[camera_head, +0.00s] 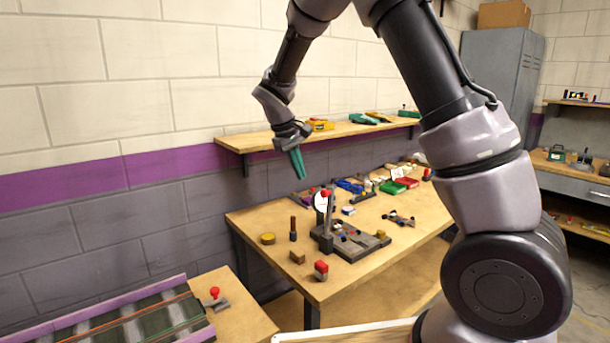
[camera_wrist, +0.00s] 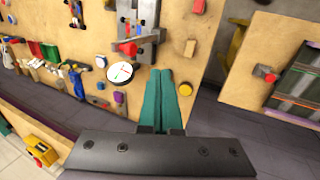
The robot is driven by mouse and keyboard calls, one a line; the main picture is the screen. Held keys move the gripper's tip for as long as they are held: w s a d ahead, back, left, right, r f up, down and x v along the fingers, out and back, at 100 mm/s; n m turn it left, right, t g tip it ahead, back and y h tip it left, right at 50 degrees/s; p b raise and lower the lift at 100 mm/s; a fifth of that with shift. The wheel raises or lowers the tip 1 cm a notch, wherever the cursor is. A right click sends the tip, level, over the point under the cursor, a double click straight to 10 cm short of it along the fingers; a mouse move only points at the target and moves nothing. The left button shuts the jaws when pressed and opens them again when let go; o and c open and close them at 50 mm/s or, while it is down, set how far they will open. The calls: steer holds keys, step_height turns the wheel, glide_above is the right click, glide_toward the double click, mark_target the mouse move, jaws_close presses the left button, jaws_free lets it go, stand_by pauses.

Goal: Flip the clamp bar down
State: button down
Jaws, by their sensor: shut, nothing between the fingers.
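A dark upright bar (camera_head: 329,236) with a red knob on top stands on a grey fixture (camera_head: 365,246) on the workbench; it looks like the clamp bar, raised. In the wrist view the fixture (camera_wrist: 147,12) is at the top, partly cut off, with the bar's red knob (camera_wrist: 130,48) pointing toward the camera. My gripper (camera_head: 301,176) has teal fingers, shut and empty, pointing down. It hangs above the bench's back edge, higher than the bar and apart from it. The wrist view shows my gripper's closed fingertips (camera_wrist: 168,72) at the centre.
A white round dial (camera_head: 320,201) stands behind the bar. A dark peg (camera_head: 293,229), a yellow disc (camera_head: 268,238) and a red-topped block (camera_head: 321,271) sit nearby. A wall shelf (camera_head: 235,144) is behind my gripper. A slotted track (camera_head: 130,323) with another red-knobbed piece (camera_head: 214,299) is lower left.

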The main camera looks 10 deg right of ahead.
steer(key=w+d+f, duration=0.3)
steer(key=d+f, duration=0.2)
steer(key=f, duration=0.2)
steer(key=shift+w+d+f, duration=0.3)
steer(key=shift+d+f, duration=0.05)
steer(key=shift+d, duration=0.05)
